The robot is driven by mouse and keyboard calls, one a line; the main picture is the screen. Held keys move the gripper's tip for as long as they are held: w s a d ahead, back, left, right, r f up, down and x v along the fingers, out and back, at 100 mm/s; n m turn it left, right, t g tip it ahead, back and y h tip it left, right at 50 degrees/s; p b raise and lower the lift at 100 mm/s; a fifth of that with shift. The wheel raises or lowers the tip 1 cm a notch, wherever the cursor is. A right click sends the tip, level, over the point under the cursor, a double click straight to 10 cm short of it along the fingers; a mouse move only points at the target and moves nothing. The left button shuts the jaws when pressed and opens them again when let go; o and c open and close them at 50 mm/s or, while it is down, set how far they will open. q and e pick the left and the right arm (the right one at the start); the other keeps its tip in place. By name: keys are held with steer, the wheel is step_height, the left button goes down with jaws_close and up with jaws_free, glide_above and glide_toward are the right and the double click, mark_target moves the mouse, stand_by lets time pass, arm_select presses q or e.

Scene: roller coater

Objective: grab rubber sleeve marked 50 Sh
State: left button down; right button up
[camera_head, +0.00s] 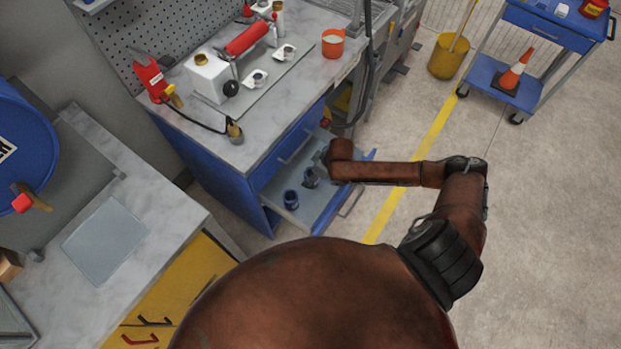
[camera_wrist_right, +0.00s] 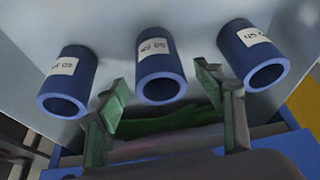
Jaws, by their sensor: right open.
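The labels are small and blurred, so I cannot tell surely which reads 50 Sh. In the head view, two sleeves (camera_head: 291,199) (camera_head: 310,178) show in the open blue drawer (camera_head: 318,210); my right arm likely hides the third. My right gripper (camera_wrist_right: 166,98) is open and empty, its fingers either side of the middle sleeve's near end. My left gripper is not in view.
The grey workbench (camera_head: 215,140) above the drawer holds a red roller (camera_head: 246,38), a white box (camera_head: 208,78), small cups and an orange mug (camera_head: 333,43). A blue cart (camera_head: 545,30) stands at the upper right. The floor to the right is mostly clear.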

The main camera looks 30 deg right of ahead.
steer(key=shift+w+a+f, duration=0.1)
steer(key=shift+w+f, duration=0.1)
steer(key=shift+f, duration=0.25)
steer(key=c, duration=1.4)
steer(key=shift+o, duration=0.2)
steer(key=shift+r, duration=0.1)
